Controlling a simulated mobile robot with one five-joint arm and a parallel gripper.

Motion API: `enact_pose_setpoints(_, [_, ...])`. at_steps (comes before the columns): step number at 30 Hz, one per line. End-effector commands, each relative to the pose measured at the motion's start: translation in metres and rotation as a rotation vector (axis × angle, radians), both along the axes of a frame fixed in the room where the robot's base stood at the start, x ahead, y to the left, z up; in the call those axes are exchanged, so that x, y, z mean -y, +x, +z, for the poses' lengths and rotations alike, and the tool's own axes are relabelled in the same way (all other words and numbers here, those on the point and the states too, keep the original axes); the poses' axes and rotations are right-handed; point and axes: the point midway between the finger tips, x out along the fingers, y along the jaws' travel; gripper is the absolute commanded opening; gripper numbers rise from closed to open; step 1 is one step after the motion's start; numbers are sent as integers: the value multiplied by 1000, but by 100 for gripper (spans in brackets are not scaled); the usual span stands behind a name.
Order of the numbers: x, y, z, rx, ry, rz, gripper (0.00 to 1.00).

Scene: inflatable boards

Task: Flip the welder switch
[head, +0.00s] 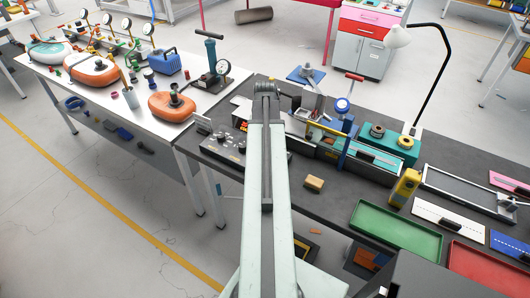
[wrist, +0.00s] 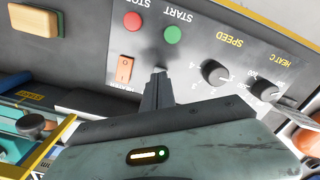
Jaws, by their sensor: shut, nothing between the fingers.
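The welder's control panel (wrist: 195,60) fills the upper middle of the wrist view. A red STOP button (wrist: 133,21), a green START button (wrist: 172,34) and black dials (wrist: 215,72) are also on the panel. My gripper (wrist: 160,74) is shut and empty, its tips over the panel just right of the switch. I cannot tell whether they touch the panel. In the head view the panel (head: 228,150) shows left of my arm, which hides the gripper.
The blue and yellow welder frame (head: 343,130) stands right of my arm. A yellow device (head: 404,187) and a green tray (head: 396,229) are farther right. A white table (head: 115,78) adjoins on the left.

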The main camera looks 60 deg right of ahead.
Motion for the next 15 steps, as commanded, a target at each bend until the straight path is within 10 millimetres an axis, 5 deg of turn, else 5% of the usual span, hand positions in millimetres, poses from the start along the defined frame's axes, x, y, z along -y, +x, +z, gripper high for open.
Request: enact_pose_setpoints(15, [0,0,-9,0,0,0,0])
